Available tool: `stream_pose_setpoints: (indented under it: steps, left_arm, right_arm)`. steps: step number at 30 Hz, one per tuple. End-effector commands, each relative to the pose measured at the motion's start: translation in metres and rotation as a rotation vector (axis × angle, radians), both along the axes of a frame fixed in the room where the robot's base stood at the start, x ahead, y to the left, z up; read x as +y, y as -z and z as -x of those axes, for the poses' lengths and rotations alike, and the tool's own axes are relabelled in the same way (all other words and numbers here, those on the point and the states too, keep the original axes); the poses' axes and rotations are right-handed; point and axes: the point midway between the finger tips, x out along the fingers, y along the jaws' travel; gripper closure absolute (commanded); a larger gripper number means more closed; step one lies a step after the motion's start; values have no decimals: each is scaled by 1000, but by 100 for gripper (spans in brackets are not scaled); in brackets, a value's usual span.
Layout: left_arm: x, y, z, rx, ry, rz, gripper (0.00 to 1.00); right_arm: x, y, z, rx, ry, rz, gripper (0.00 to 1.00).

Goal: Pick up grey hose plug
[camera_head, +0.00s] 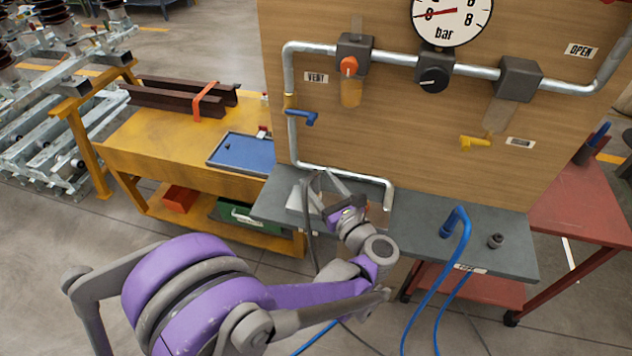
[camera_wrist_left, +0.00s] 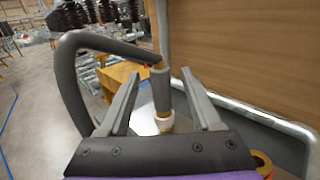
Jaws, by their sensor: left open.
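The grey hose plug (camera_wrist_left: 161,92) is a grey sleeve with a brass-coloured upper end and a pale ring at its lower end. In the left wrist view it stands nearly upright between the two fingers of my left gripper (camera_wrist_left: 160,76), with a gap to each finger. A thick dark grey hose (camera_wrist_left: 75,85) arches from its top to the left. In the head view my left gripper (camera_head: 320,190) is open over the left end of the grey bench, and the grey hose (camera_head: 308,225) hangs beside it. The plug is hard to make out there. My right gripper is not in view.
A wooden panel (camera_head: 420,120) with metal pipes, valves and a gauge rises behind the grey bench (camera_head: 410,225). A blue hose (camera_head: 460,225) and a small dark fitting (camera_head: 495,240) are on the bench's right. A yellow table (camera_head: 170,145) with a blue tray (camera_head: 238,160) stands left.

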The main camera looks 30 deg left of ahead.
Motion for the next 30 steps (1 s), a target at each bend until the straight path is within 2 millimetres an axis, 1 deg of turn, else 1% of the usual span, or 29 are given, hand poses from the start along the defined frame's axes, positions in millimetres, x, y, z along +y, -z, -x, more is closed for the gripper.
stream_pose_setpoints:
  steps: [6, 9, 12, 18, 20, 21, 23, 27, 29, 30]
  left_arm:
    - [29, -5, -17, 0, -4, -1, 34]
    - [38, -4, -23, 0, -2, -1, 34]
    - [42, -4, -25, 0, -1, -1, 34]
    - [42, -4, -25, 0, 0, -1, 34]
    - [42, -4, -25, 0, 1, -1, 43]
    - [42, -4, -25, 0, 0, -1, 51]
    - [42, -4, -25, 0, 0, -1, 61]
    - [42, -4, -25, 0, 0, -1, 87]
    - [42, -4, -25, 0, 1, -1, 97]
    - [41, -4, -25, 0, 1, -1, 100]
  right_arm:
    - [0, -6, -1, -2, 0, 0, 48]
    - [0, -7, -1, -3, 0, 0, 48]
    - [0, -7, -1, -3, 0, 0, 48]
    - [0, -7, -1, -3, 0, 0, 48]
    - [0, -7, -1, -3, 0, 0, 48]
    - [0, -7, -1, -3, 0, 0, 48]
    - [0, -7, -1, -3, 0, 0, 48]
    - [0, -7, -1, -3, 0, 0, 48]
    - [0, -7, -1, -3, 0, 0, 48]
    - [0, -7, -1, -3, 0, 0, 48]
